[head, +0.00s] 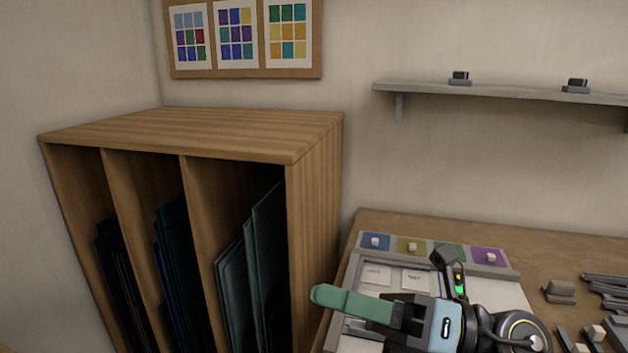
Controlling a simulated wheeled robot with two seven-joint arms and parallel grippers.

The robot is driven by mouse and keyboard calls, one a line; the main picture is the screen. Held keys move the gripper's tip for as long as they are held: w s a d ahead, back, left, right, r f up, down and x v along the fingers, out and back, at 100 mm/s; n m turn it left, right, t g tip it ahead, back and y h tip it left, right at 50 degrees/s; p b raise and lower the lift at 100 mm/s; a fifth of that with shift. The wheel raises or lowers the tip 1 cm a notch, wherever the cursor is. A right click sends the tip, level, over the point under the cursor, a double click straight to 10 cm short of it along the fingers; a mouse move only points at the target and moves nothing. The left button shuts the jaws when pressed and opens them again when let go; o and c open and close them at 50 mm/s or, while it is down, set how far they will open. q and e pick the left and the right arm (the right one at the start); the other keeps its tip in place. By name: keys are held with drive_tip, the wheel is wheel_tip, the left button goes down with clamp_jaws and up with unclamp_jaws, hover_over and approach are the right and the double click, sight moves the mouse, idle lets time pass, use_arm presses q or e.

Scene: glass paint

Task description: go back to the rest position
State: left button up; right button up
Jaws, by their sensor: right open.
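My right gripper (383,277) is at the lower right, over the left part of a pale work board (512,300). One finger shows as a long green piece pointing left, and a dark piece with small lights stands up to its right. The jaws are open, and I see nothing held between them. The gripper hides part of the board; I cannot tell how high above it the gripper is. My left gripper is not in view.
The board has a row of coloured squares with pale knobs (412,246) and lies on a wooden table (560,240). Grey bars (606,280) lie at right. A wooden rack (318,200) with dark sheets stands left, close to the gripper. A wall shelf (500,93) is above.

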drive_tip(key=w+d+f+m+t+h, duration=0.1)
drive_tip(key=w+d+m+t+h, duration=0.35)
drive_tip(key=m+t, duration=0.6)
drive_tip(key=w+d+m+t+h, duration=0.3)
drive_tip(key=d+m+t+h, duration=0.35)
drive_tip(key=m, duration=0.65)
drive_tip(key=s+d+f+m+g+h, duration=0.1)
drive_tip(key=d+f+m+g+h, duration=0.3)
drive_tip(key=f+m, duration=0.4)
drive_tip(key=s+d+f+m+g+h, duration=0.15)
drive_tip(key=d+f+m+h, duration=0.35)
drive_tip(key=f, duration=0.5)
drive_tip(key=s+f+m+g, duration=0.5)
drive_tip(key=s+f+g, duration=0.6)
drive_tip(key=s+f, duration=0.6)
drive_tip(key=s+f+g, duration=0.1)
drive_tip(key=s+f, duration=0.1)
drive_tip(key=f, duration=1)
drive_tip(key=s+f, duration=0.2)
drive_tip(key=f, duration=1)
drive_tip(key=s+d+f+g, duration=0.1)
drive_tip(key=s+d+f, duration=0.1)
drive_tip(key=s+f, duration=1.1)
drive_tip(key=s, duration=0.3)
drive_tip(key=shift+f+h, duration=0.4)
drive_tip(key=shift+d+g, duration=0.1)
drive_tip(key=shift+g, duration=0.15)
